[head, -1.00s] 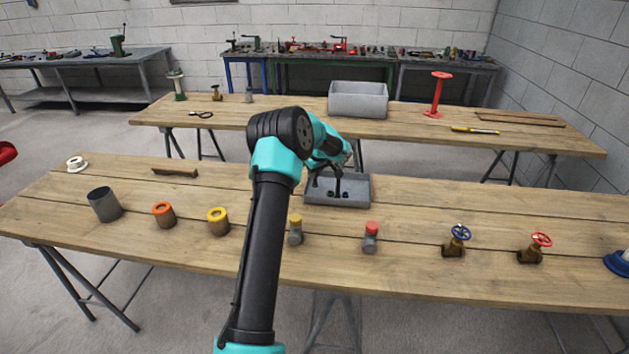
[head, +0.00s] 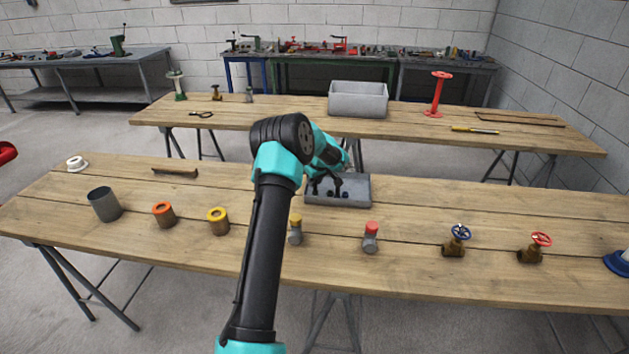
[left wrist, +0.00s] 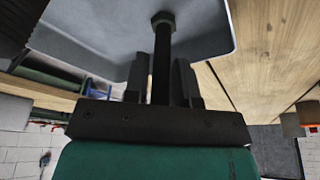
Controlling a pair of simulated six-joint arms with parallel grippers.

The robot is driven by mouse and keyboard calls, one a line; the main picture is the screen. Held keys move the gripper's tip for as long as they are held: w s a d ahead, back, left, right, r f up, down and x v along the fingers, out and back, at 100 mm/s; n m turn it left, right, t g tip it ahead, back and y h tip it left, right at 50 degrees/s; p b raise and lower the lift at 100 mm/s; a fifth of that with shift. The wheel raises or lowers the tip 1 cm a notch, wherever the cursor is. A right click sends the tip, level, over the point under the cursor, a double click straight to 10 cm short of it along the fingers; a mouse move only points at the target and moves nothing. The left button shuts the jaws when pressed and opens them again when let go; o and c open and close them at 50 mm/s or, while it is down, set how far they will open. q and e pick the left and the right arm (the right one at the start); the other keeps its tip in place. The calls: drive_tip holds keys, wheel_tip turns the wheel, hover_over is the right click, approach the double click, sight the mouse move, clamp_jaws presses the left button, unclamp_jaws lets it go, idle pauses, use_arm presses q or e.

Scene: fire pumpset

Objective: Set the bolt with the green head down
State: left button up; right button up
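My left gripper (head: 327,187) is over the shallow grey tray (head: 357,203) on the near bench. In the left wrist view its two dark fingers (left wrist: 163,80) stand close on either side of a dark bolt shaft (left wrist: 162,62), which fills nearly all the gap between them. The shaft ends in a dark hexagonal piece (left wrist: 163,19) beyond the fingertips, against the grey tray (left wrist: 105,40). No green bolt head can be made out. Small dark parts (head: 344,194) show in the tray in the head view. My right gripper is not in view.
A grey pipe piece (head: 104,205), an orange-topped piece (head: 163,214) and a yellow-topped piece (head: 218,221) stand left of my arm. A red-topped fitting (head: 371,238) and two valves (head: 455,241) stand right.

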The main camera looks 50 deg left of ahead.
use_arm(q)
drive_tip(key=shift+o, duration=1.4)
drive_tip(key=v, duration=1.2)
drive_tip(key=shift+r, duration=0.15)
drive_tip(key=shift+d, duration=0.1)
